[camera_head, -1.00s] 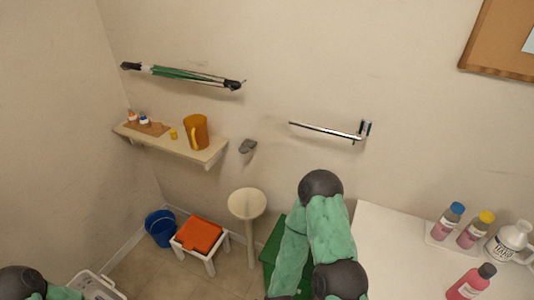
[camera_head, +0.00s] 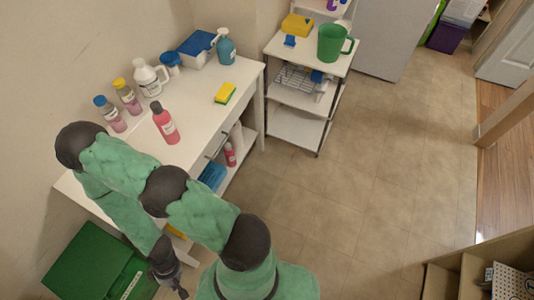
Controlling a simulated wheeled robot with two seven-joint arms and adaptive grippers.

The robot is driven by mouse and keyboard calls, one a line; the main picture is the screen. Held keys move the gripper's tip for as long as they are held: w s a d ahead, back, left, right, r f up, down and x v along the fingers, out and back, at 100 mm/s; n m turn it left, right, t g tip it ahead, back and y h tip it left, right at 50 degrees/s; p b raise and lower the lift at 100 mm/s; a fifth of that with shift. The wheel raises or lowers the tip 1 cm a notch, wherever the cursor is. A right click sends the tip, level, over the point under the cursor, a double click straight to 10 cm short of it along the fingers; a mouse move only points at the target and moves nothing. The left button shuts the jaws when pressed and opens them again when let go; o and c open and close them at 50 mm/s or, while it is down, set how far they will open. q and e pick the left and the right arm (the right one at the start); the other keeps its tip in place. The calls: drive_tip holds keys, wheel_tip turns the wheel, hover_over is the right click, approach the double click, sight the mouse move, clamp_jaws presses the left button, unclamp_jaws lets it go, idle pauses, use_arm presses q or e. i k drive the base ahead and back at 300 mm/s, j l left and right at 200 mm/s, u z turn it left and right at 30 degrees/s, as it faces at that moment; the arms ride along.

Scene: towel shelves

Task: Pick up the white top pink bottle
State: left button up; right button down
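A pink bottle (camera_head: 165,122) with a dark cap stands on the white table. Two clear bottles with pink contents stand behind it, one with a blue cap (camera_head: 110,114) and one with a yellow cap (camera_head: 127,96). A smaller pink bottle (camera_head: 230,154) stands on the shelf below the tabletop; its top is too small to make out.
A white jug (camera_head: 151,79), a blue spray bottle (camera_head: 225,46) and a yellow-green sponge (camera_head: 225,93) are on the table. A cart with a green mug (camera_head: 333,42) stands beyond. A green bin (camera_head: 88,262) is lower left. The tiled floor at centre is clear.

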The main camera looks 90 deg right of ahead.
sight(229, 152)
drive_tip(key=z, duration=2.5)
drive_tip(key=i+l+z, duration=0.15)
drive_tip(key=i, duration=0.25)
drive_tip(key=i+l+z, duration=0.35)
drive_tip(key=i, duration=0.4)
